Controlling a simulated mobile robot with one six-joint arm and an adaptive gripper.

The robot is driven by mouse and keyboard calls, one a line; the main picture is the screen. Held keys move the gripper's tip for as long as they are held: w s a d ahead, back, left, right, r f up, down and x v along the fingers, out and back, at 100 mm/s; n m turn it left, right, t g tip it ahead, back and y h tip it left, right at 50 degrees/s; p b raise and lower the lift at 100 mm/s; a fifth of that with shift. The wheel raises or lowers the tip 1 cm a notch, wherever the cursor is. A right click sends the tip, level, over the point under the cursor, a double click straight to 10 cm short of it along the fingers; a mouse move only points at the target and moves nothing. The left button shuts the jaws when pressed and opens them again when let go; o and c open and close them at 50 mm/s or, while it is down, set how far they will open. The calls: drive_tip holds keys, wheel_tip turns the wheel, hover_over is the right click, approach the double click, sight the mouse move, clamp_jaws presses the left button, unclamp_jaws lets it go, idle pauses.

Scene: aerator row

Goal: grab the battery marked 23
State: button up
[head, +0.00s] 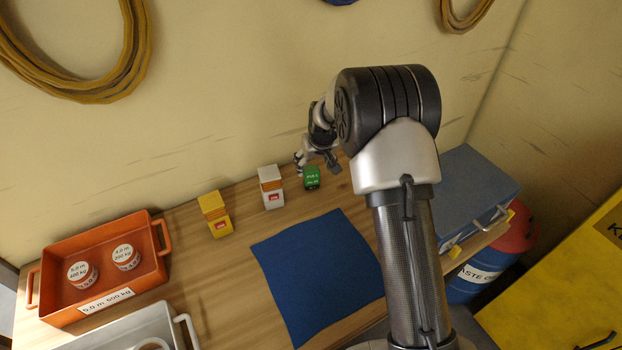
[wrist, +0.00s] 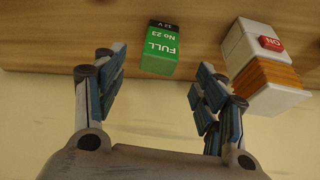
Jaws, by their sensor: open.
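The battery marked 23 (wrist: 160,50) is a small green block with a black end, labelled "FULL No 23" and "12 V" in the wrist view. It also shows in the head view as the green block (head: 312,178) at the right end of a row on the wooden table. My gripper (wrist: 158,85) is open and empty. Its two fingers are spread to the left and right of the battery in the wrist view, and the battery appears just beyond the fingertips. In the head view my gripper is close to the battery, near the wall.
A white unit with a red ON label (head: 270,187) stands left of the battery, and a yellow one (head: 214,214) further left. A blue mat (head: 318,275) lies in front. An orange tray (head: 150,227) is at left, a blue-grey box (head: 468,190) at right. The wall is close behind.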

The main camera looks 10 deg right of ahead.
sight(311, 175)
drive_tip(key=b+x, duration=0.1)
drive_tip(key=x, duration=0.8)
drive_tip(key=shift+f+b, duration=0.35)
drive_tip(key=shift+b, duration=0.05)
drive_tip(key=shift+c, duration=0.6)
drive_tip(key=c, duration=1.2)
drive_tip(key=shift+r, duration=0.1)
drive_tip(key=shift+c, duration=0.4)
drive_tip(key=shift+r, duration=0.1)
